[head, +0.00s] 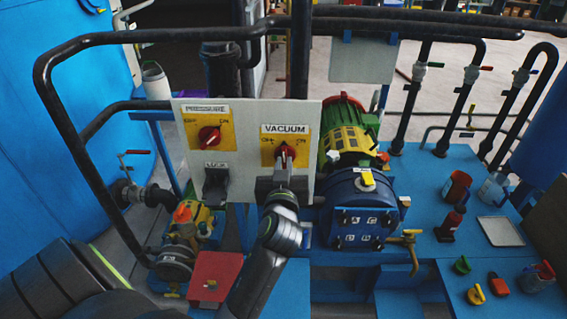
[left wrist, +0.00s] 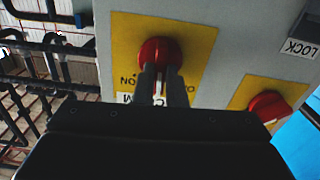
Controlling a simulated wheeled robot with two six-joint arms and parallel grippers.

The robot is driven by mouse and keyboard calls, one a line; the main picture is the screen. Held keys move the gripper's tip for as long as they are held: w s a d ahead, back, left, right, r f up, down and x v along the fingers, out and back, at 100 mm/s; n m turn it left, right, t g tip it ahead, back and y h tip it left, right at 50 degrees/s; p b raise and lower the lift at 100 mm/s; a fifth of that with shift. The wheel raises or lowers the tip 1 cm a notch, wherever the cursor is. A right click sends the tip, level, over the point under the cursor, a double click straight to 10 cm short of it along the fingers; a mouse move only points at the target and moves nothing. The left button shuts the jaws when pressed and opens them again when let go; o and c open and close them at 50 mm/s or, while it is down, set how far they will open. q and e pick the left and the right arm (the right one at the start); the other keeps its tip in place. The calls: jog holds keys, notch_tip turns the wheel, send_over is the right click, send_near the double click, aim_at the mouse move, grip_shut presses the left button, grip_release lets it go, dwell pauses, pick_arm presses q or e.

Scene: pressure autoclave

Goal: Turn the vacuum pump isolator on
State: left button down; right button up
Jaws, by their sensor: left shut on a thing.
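The vacuum isolator is a red rotary knob (head: 285,155) on a yellow plate (head: 270,148) under a "VACUUM" label, with OFF at left and ON at right. It is on the right half of a grey panel (head: 245,110). My left gripper (head: 284,163) reaches up from below, its fingers shut on this knob. In the left wrist view, where the panel appears upside down, the fingers (left wrist: 160,80) close on the red knob (left wrist: 160,52). The gripper partly hides the knob, and its exact setting is hard to read. My right gripper is out of view.
A "PRESSURE" red knob (head: 209,134) is on the panel's left half, above a dark "LOCK" switch (head: 215,183). A black pipe (head: 70,130) loops around the panel's left. A blue and green pump (head: 355,190) stands close right. Small bottles and a tray (head: 500,231) lie on the blue bench.

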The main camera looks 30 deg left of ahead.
pick_arm(q)
jog(key=m+p, duration=0.2)
jog(key=m, duration=0.3)
jog(key=shift+m, duration=0.3)
jog(key=shift+w+d+m+p, duration=0.1)
jog(key=shift+m+p, duration=0.6)
jog(key=shift+m, duration=1.3)
jog(key=shift+f, duration=0.1)
jog(key=c, duration=1.5)
grip_release()
